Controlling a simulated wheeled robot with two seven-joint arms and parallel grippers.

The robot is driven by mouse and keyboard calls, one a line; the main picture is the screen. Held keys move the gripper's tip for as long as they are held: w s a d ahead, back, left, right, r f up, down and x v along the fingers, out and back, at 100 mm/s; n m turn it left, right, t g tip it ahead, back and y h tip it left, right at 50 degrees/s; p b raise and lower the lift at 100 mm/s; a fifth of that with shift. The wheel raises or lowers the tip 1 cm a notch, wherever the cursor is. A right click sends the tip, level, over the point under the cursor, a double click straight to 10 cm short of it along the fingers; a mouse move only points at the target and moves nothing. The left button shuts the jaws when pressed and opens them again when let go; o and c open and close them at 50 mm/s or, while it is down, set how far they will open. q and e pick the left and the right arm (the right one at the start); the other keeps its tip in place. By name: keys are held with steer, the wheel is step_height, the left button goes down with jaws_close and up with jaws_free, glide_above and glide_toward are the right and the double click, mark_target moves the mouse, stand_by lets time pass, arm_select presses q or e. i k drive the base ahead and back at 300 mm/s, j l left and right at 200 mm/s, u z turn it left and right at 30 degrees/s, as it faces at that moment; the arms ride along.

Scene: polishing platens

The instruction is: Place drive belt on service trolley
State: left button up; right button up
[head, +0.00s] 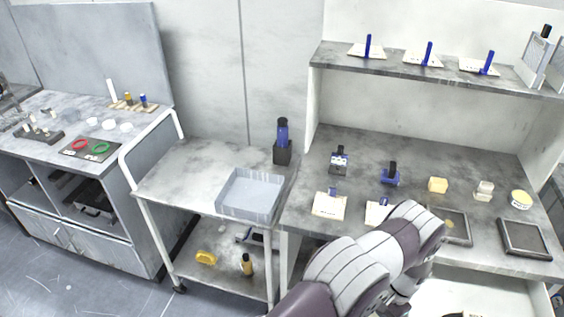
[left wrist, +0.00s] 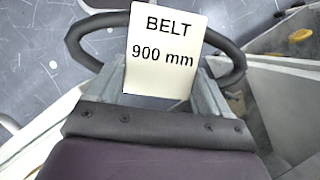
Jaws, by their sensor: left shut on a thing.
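The drive belt (left wrist: 238,62) is a dark loop with a cream label (left wrist: 160,55) reading "BELT 900 mm". My left gripper (left wrist: 158,78) is shut on it; the label covers the middle of the grip. In the head view my arm crosses the front of the bench and hides the gripper and belt. The service trolley (head: 180,168) stands left of the bench, with a grey upper shelf. A grey open tray (head: 250,192) sits at the shelf's front right, and it looks empty. My right gripper is in neither view.
A black holder with a blue-handled tool (head: 282,142) stands at the trolley's back right. The upper shelf's left part is clear. The lower shelf holds a yellow item (head: 206,258) and a bottle (head: 247,265). The bench (head: 420,160) carries several small parts; a white drawer (head: 480,296) is open below.

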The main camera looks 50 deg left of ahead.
mark_target(192, 174)
steer(key=k+j+u, duration=0.1)
steer(key=j+u, duration=0.4)
steer(key=j, duration=0.65)
steer(key=j+u, duration=0.45)
steer(key=j, duration=0.7)
